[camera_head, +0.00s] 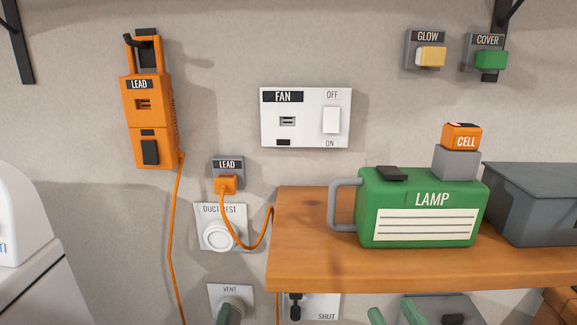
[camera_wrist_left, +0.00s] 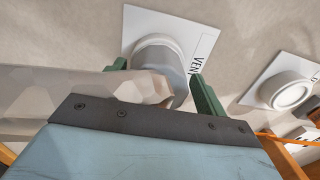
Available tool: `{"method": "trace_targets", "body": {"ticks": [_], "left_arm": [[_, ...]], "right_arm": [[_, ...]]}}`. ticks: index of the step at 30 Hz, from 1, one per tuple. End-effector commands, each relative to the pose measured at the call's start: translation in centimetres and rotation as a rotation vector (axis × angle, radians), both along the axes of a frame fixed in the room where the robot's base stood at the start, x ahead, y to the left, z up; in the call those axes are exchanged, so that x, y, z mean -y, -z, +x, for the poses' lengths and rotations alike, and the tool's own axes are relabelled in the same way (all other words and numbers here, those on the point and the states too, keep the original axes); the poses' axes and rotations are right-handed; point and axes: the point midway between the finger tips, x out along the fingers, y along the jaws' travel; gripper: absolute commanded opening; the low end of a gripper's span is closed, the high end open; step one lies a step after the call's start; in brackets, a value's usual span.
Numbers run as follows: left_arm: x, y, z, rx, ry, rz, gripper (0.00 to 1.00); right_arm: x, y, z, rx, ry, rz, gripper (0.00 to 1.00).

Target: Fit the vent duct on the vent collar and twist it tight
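The vent plate, marked VENT (camera_head: 230,291), is on the wall low in the head view and also shows in the left wrist view (camera_wrist_left: 137,25). A grey round piece (camera_wrist_left: 158,52) stands out from it; I cannot tell where collar ends and duct begins. A pale faceted hose, seemingly the vent duct (camera_wrist_left: 85,97), comes in from the left and meets this piece. My left gripper (camera_wrist_left: 160,80) has its green fingers on both sides of the piece; whether they press on it is unclear. My right gripper (camera_head: 394,313) is open and empty below the shelf.
A wooden shelf (camera_head: 330,272) with a green lamp (camera_head: 372,215) overhangs at right. The duct rest plate (camera_head: 209,212) sits above the vent. An orange lead (camera_head: 173,235) hangs down close by. A panel marked SHUT (camera_head: 326,309) is right of the vent.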

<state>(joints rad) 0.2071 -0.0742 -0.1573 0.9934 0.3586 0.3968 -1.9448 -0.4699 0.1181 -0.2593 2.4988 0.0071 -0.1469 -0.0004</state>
Motion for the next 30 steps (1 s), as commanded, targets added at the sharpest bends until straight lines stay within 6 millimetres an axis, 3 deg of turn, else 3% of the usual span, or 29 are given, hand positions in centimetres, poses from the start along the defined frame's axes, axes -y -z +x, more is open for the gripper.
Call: {"method": "trace_targets", "body": {"ticks": [11, 30], "left_arm": [[0.0, 0.3, -0.5, -0.008, 0.001, 0.000, 0.81], [-0.2, 0.2, -5.6, -0.009, 0.001, 0.000, 0.81]], "right_arm": [[0.0, -0.3, 0.0, 0.000, 0.000, 0.000, 0.36], [0.1, -4.3, 0.0, 0.018, 0.002, 0.003, 0.36]]}}
